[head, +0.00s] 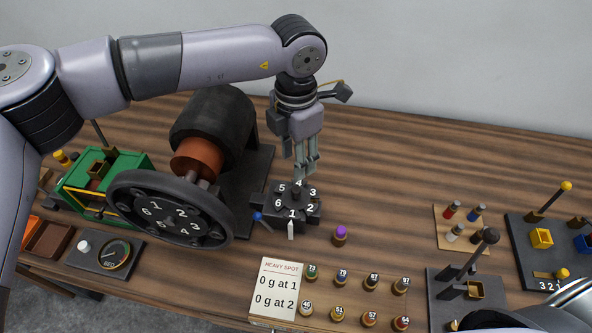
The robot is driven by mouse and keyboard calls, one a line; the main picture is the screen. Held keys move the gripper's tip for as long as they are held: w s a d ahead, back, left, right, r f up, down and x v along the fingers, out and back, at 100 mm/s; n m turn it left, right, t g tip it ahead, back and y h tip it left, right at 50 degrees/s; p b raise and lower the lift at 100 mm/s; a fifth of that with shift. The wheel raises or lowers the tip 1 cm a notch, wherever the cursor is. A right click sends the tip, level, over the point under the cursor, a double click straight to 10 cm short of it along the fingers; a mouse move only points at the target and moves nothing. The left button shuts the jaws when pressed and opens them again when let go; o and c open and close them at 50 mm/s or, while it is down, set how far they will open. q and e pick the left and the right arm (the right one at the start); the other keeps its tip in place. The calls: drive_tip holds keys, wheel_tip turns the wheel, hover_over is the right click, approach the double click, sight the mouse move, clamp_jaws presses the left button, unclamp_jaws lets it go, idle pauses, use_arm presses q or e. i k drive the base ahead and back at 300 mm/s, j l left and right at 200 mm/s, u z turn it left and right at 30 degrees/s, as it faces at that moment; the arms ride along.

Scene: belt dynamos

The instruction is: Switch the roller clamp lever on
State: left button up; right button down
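No lever is labelled as the roller clamp lever, so I cannot tell for certain which it is. A short lever with a blue tip (257,216) leans out at the left of a dark block numbered 1 to 6 (292,208). A lever with a black ball (490,236) stands tilted on a dark plate at the right. A yellow-ball lever (566,186) stands on another plate farther right. My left gripper (306,175) points down just over the back of the numbered block; its fingers are close together, and whether they touch it is unclear. My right gripper is out of view.
A large dark numbered wheel (170,209) with a black drum (213,125) stands left of the block. A purple-topped weight (340,236), a "heavy spot" card (278,288) and several numbered weights (370,281) lie in front. The table's back right is clear.

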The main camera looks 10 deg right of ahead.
sight(257, 216)
drive_tip(key=k, duration=1.5)
